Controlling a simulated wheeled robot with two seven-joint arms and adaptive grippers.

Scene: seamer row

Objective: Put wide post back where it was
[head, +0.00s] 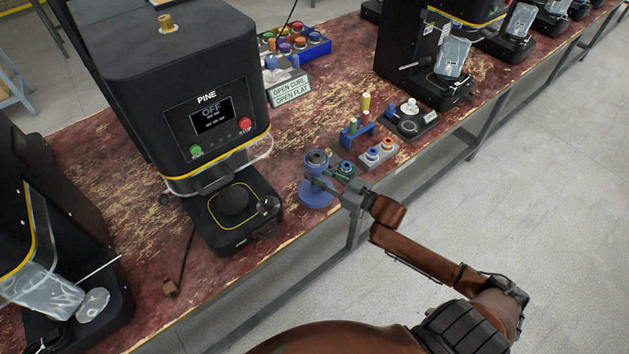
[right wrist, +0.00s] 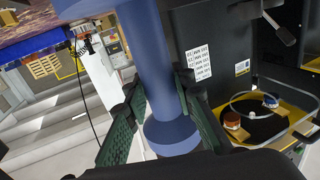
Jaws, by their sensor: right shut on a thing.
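A blue post with a broad round base (head: 316,197) and a grey ring-like top stands at the table's front edge, right of the PINE machine; I take it to be the wide post. My right gripper (head: 327,180) reaches it from the right and is shut around its shaft. In the right wrist view the blue post (right wrist: 158,60) runs between the two green-padded fingers (right wrist: 160,105), with its wide blue end below them. Whether the base touches the table cannot be told. My left gripper is out of view.
The PINE machine (head: 195,90) stands left of the post. A blue rack with a yellow spool (head: 357,132), a grey tray with orange and blue rings (head: 379,151) and a dark tray (head: 410,124) lie close behind. An OPEN CURL / OPEN FLAT sign (head: 290,90) stands farther back.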

